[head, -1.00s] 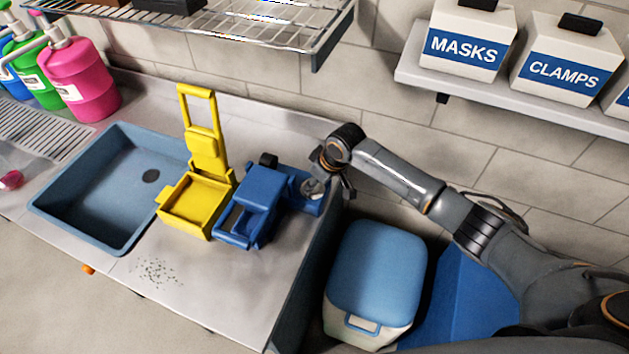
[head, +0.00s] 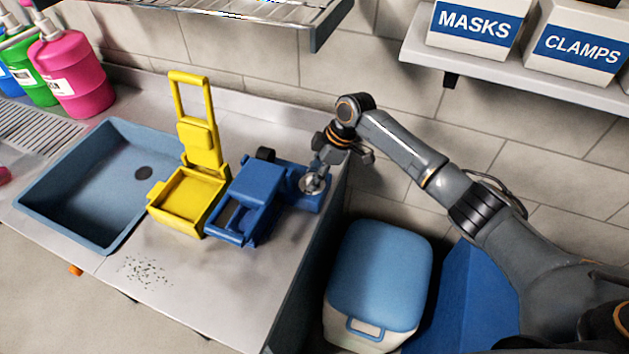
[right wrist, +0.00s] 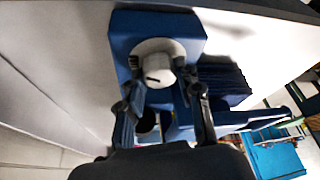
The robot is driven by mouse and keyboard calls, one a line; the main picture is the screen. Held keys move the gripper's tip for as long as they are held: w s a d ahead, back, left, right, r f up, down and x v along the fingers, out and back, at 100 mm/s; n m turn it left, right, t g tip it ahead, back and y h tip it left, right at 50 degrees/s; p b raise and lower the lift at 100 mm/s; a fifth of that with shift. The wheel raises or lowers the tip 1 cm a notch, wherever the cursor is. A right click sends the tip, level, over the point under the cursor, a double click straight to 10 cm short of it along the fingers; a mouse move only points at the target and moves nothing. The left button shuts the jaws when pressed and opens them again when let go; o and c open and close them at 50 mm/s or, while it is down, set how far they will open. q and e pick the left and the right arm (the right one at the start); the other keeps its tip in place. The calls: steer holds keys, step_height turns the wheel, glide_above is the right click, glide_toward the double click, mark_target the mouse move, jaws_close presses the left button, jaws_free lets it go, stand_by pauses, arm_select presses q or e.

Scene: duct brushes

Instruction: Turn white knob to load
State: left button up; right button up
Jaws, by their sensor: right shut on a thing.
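The white knob (head: 312,184) sits on the right end of the blue device (head: 258,193) on the counter. In the right wrist view the knob (right wrist: 155,60) shows as a round pale cap with a short dark mark, on a blue block (right wrist: 193,33). My right gripper (head: 319,172) reaches it from the wall side. Its two fingers (right wrist: 164,84) lie either side of the knob and are shut on it. The fingertips partly hide the knob's edge in the head view. My left gripper is not in view.
A yellow device (head: 190,200) with a raised frame stands left of the blue one, beside the sink (head: 62,205). A blue-lidded bin (head: 378,275) stands below the counter's right edge. A shelf (head: 520,75) with labelled boxes is above. The front counter is clear apart from dark specks.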

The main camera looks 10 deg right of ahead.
steer(key=n+b, duration=0.1)
steer(key=n+g+b, duration=0.1)
steer(key=n, duration=0.1)
steer(key=shift+w+f+b, duration=0.1)
steer(key=shift+f+b, duration=0.1)
steer(key=shift+b, duration=0.15)
steer(key=shift+r+n+g+b, duration=0.1)
steer(key=shift+n+g+b, duration=0.2)
steer(key=shift+n+b, duration=0.35)
steer(key=o, duration=1.2)
steer(key=shift+c, duration=0.2)
steer(key=shift+r, duration=0.1)
steer(key=shift+r, duration=0.15)
steer(key=v, duration=1.1)
steer(key=shift+r, duration=0.3)
